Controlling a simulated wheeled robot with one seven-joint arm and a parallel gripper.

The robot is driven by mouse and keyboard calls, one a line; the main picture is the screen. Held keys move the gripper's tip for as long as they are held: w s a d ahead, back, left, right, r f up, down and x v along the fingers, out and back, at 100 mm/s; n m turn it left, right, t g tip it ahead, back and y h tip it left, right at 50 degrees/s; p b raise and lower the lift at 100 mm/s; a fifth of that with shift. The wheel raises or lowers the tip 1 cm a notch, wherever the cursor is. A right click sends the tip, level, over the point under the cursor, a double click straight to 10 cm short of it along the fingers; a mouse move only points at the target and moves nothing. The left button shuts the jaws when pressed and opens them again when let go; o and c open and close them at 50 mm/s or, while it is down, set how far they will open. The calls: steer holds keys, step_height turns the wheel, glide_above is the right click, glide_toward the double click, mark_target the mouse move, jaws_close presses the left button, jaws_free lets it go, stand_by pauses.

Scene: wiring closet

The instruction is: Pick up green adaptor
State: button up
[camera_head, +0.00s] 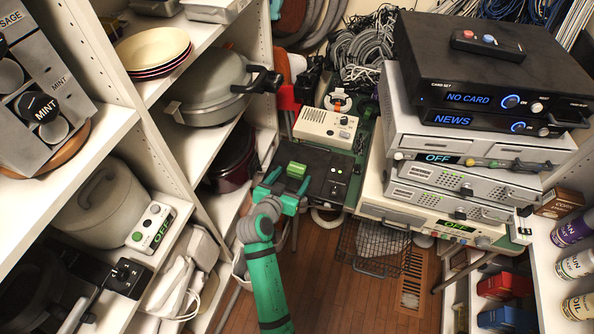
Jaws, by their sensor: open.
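The green adaptor (297,170) is a small green cylinder lying on top of a flat black box (328,178) near the middle of the view. My gripper (284,185), at the end of my teal arm, is open just in front of and slightly left of the adaptor. Its fingers are close to the adaptor, but I cannot tell whether they touch it. The lower side of the adaptor is hidden.
A beige box (322,130) stands behind the black box. A stack of electronic units (455,180) rises at right. Shelves at left hold plates (152,50) and a lidded pan (208,88). Several bottles (572,232) stand at lower right. Wooden floor (345,300) is open below.

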mark_target(295, 173)
steer(key=shift+x, duration=2.6)
steer(key=shift+a+f, duration=0.1)
steer(key=c, duration=1.2)
